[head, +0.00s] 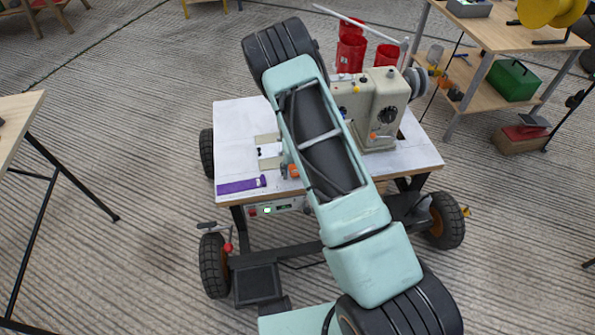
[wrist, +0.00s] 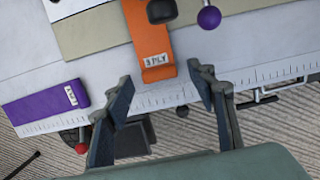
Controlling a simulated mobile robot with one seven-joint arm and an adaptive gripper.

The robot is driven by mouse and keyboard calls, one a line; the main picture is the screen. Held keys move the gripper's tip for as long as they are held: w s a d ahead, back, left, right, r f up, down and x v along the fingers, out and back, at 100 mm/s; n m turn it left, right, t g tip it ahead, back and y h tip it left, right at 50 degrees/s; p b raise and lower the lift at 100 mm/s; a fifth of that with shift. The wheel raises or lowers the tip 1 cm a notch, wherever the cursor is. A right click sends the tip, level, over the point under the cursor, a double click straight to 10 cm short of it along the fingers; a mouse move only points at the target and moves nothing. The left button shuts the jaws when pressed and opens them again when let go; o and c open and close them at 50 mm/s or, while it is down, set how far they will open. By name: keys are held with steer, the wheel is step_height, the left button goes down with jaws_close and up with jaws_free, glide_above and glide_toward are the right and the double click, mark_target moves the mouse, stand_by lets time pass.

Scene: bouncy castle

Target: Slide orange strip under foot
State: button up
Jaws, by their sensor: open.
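The orange strip (wrist: 150,42), marked 3 PLY, lies flat on the sewing table in the wrist view, its near end by the table's ruled edge. A small orange patch (head: 294,171) beside my arm in the head view may be part of it. My gripper (wrist: 162,76) is open, one finger on each side of the strip's near end; nothing is clamped. A dark rounded part (wrist: 161,11) overlaps the strip's far end at the top; I cannot tell whether it is the foot. The sewing machine (head: 367,100) stands behind my arm, which hides its needle area.
A purple strip (wrist: 45,103) with a label lies to the left on the white table (head: 237,125). A purple ball knob (wrist: 209,17) is right of the orange strip. Red containers (head: 351,52) stand behind the machine. The table's left part is mostly clear.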

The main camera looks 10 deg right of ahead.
steer(key=v, duration=1.2)
